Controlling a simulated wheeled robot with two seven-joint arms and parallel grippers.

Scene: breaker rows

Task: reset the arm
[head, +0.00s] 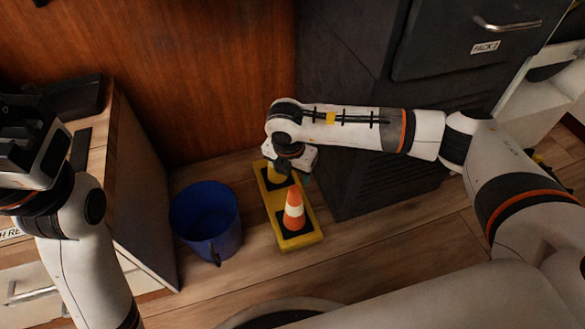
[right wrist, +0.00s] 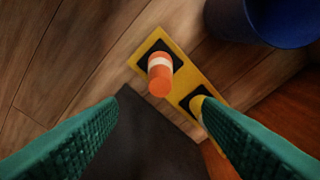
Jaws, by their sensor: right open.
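My right arm (head: 365,130) reaches in from the right, bent at the wrist. Its gripper (head: 288,165) points down over the back end of a yellow board and hides part of it. In the right wrist view the gripper's green ribbed fingers (right wrist: 158,110) are spread wide with nothing between them. My left arm (head: 80,240) is raised at the left, with its dark gripper (head: 30,150) near the picture's edge. Its fingers are not clear enough to tell open from shut.
The yellow board (head: 312,238) on the wooden floor carries an orange-and-white cone (head: 294,209) and a partly hidden yellow piece (right wrist: 197,104). A blue bucket (head: 207,220) stands left of it. A dark cabinet (head: 375,190) is close right. A wooden-sided drawer unit (head: 135,190) stands left.

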